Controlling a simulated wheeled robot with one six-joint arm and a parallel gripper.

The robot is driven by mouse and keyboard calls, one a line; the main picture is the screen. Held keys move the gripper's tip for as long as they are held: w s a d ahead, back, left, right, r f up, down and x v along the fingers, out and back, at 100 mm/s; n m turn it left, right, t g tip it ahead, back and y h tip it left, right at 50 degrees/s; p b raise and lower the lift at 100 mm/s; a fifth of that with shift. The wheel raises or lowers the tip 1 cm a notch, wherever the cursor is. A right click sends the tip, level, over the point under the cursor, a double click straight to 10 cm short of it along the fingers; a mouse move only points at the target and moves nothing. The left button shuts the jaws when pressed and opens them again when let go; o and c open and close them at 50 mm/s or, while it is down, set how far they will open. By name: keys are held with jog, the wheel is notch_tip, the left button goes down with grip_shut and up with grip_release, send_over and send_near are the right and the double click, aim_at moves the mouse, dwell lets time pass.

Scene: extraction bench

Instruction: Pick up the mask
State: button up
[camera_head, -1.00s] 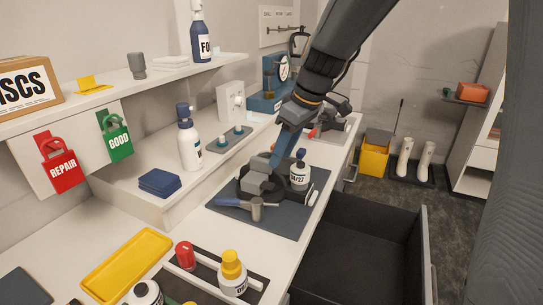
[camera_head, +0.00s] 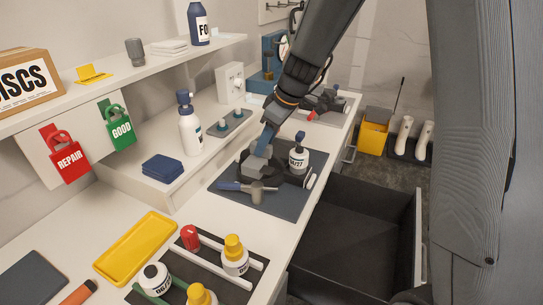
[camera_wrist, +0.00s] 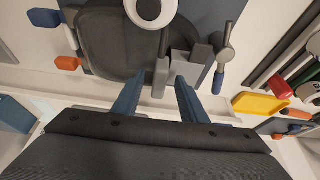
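A dark mask-like piece with a grey blocky part, which I take for the mask (camera_head: 254,166), lies on the dark blue-grey mat. In the wrist view the broad dark body of the mask (camera_wrist: 112,45) lies left of and beyond my gripper, with its grey parts just past the fingertips. My gripper (camera_wrist: 158,86) is open, its two blue fingers apart above the grey parts. I cannot tell whether they touch. In the head view my gripper (camera_head: 264,143) comes down over the mask from behind and hides part of it.
A labelled white bottle (camera_head: 298,158) stands on the mat (camera_head: 282,204) close right of the mask. A hammer-like tool (camera_head: 256,191) lies in front. An open dark drawer (camera_head: 352,232) is at the right. A yellow tray (camera_head: 137,247) and several bottles occupy the near bench.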

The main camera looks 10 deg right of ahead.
grip_shut()
jog(key=shift+r, duration=0.15)
